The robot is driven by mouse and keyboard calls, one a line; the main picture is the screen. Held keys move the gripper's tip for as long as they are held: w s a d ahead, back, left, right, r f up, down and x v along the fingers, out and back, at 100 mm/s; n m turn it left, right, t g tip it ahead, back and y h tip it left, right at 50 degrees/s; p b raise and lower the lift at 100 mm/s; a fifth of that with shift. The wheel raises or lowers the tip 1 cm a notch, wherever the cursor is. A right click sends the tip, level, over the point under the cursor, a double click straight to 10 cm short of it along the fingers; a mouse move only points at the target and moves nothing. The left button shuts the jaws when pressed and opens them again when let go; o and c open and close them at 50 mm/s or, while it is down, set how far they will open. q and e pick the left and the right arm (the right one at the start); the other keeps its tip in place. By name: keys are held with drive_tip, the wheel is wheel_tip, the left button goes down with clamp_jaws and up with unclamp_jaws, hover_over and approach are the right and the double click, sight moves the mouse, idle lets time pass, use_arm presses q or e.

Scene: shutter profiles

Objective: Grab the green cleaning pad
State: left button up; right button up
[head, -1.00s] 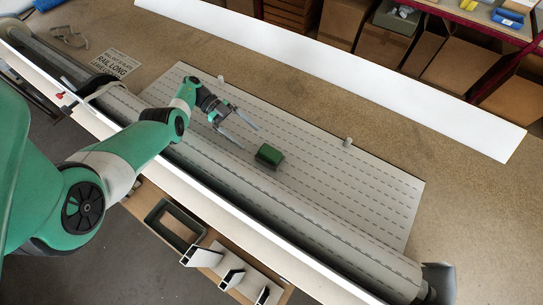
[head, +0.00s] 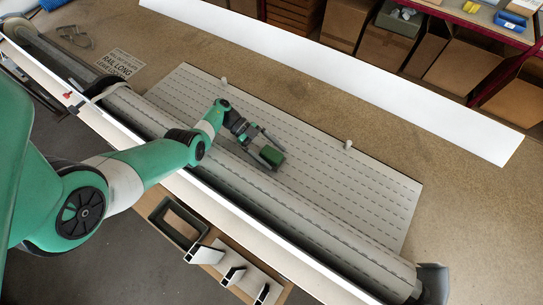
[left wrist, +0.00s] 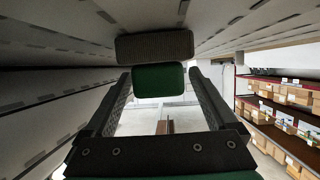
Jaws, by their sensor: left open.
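The green cleaning pad (head: 271,156) lies on the grey slatted shutter panel (head: 345,190), near its middle. My left gripper (head: 266,151) is open at the pad, with its fingers reaching along it. In the left wrist view the pad (left wrist: 158,80) shows a green block with a dark grey layer against the slatted surface. It sits centred between the tips of the open fingers (left wrist: 160,85). I cannot tell whether the fingers touch it. My right gripper is not in view.
A rolled shutter section and a white rail (head: 225,205) run along the panel's near side. A long white board (head: 340,75) lies behind on the brown table. Small pegs (head: 347,145) stand at the panel's far edge. Shelves with boxes (head: 460,65) are at the back right.

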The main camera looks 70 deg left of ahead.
sight(272, 154)
use_arm(q)
clamp_jaws()
wheel_tip(272, 154, up, 9)
drive_tip(key=p, duration=0.7)
drive_tip(key=shift+r, duration=0.55)
